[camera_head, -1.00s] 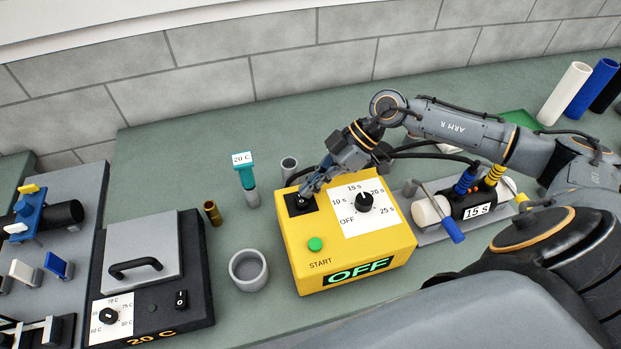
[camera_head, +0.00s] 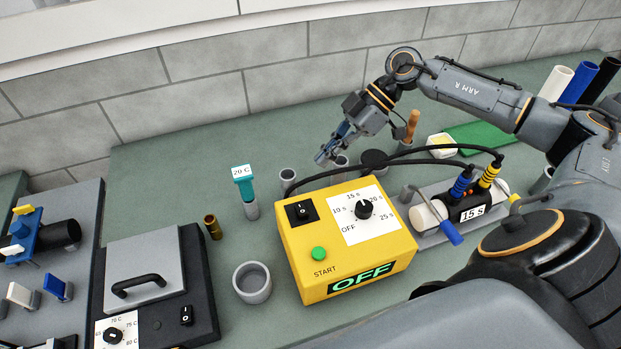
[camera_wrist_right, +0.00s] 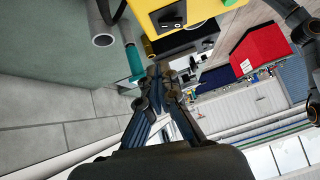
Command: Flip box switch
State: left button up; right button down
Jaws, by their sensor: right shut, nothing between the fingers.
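The yellow box (camera_head: 300,272) stands on the green bench, with a black rocker switch (camera_head: 301,211) at its back left corner. It also has a black dial (camera_head: 364,209), a green START button (camera_head: 319,254) and a display (camera_head: 362,277) reading OFF. My right gripper (camera_head: 321,158) is shut and empty, raised behind the box and apart from the switch. In the right wrist view its fingers (camera_wrist_right: 160,75) are together, and the switch (camera_wrist_right: 169,17) shows at the top on the box (camera_wrist_right: 200,10). My left gripper is not in view.
Black cables (camera_head: 335,170) run behind the box to a coil stand (camera_head: 465,206) marked 15 S at right. A grey cup (camera_head: 252,282), a teal-topped probe (camera_head: 244,182) and a heater with a lid (camera_head: 145,272) stand at left.

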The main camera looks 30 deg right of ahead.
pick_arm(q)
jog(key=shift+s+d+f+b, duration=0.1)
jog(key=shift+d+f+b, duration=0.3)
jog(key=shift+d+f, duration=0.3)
pick_arm(e)
jog(key=v, duration=0.3)
jog(key=shift+w+d+r, duration=0.15)
jog(key=shift+w+d, duration=0.1)
jog(key=shift+d, duration=0.15)
jog(key=shift+a, duration=0.1)
